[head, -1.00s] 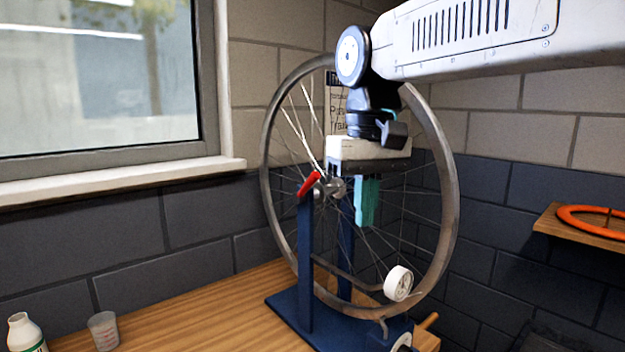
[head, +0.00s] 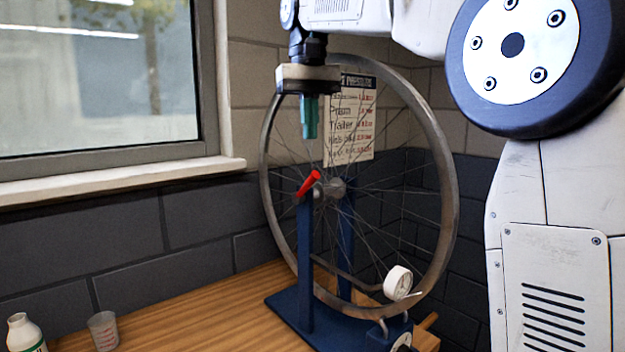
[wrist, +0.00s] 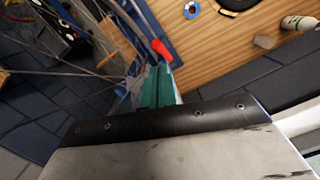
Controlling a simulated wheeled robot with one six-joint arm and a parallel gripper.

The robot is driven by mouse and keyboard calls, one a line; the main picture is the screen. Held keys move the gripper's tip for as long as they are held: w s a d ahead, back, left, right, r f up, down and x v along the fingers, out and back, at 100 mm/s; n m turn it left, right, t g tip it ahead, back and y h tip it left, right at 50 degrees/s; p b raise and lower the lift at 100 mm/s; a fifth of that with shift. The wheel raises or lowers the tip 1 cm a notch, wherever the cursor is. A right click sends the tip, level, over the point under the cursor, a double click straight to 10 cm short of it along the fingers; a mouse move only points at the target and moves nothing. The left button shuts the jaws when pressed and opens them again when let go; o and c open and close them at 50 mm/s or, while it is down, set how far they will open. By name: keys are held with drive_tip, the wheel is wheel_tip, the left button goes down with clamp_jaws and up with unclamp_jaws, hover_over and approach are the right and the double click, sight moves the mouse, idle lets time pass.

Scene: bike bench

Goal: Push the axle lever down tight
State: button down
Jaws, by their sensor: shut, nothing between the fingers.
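The red axle lever (head: 309,184) sits at the hub on top of the blue stand's near post, tilted up to the right. It also shows in the wrist view (wrist: 161,50), just beyond the fingertips. The wheel (head: 448,190) stands upright in the blue truing stand (head: 305,260). My gripper (head: 309,136) has teal fingers, shut and empty, pointing down above the lever with a gap between them. In the wrist view the shut fingers (wrist: 158,72) point toward the lever.
A clear cup (head: 103,331) and a white bottle (head: 24,333) stand at the bench's left. The wooden bench (head: 190,315) is clear between cup and stand. A printed poster (head: 352,120) hangs behind the wheel.

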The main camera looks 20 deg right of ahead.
sight(311, 182)
drive_tip(key=f, duration=0.6)
drive_tip(key=shift+s+f, duration=0.3)
drive_tip(key=shift+s, duration=0.05)
drive_tip(key=shift+f, duration=0.1)
drive_tip(key=shift+f, duration=2.25)
